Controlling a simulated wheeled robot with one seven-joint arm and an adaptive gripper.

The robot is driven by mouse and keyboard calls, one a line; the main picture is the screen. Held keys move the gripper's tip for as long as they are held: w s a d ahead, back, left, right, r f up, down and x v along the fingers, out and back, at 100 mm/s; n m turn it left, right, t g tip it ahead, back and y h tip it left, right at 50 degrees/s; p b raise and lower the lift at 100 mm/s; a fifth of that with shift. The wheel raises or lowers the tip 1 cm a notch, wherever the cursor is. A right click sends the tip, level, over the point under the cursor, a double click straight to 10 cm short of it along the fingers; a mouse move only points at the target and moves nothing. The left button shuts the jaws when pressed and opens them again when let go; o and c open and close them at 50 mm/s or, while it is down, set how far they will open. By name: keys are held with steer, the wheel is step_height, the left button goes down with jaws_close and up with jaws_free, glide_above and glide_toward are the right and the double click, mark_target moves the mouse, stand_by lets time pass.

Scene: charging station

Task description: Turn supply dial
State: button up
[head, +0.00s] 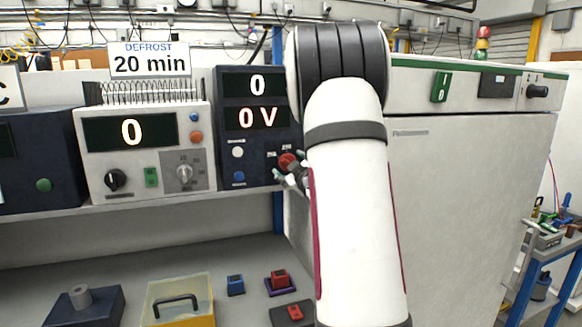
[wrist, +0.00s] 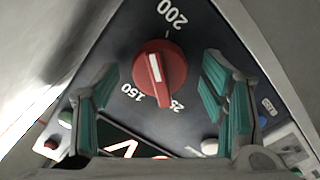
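The supply dial is a round red knob (head: 288,161) on the front of a dark blue supply unit (head: 226,130). In the wrist view the red knob (wrist: 160,72) has a raised grip with a white line, between the marks 200, 150 and a partly hidden one starting with 25. The unit's displays read 0 and 0 V. My gripper (head: 284,177) is at the knob in the head view, partly hidden by my arm. In the wrist view my gripper (wrist: 160,68) is open, one green-padded finger on each side of the knob, with visible gaps.
A white (wrist: 209,146) and a blue button (head: 238,176) sit on the unit near the knob. A beige defrost timer box (head: 205,112) stands to its left. A large white cabinet (head: 460,180) stands at the right. Below, a worktop (head: 235,258) holds a yellow box (head: 180,318) and small blocks.

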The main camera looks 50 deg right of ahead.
steer(key=v, duration=1.2)
steer(key=shift+a, duration=0.1)
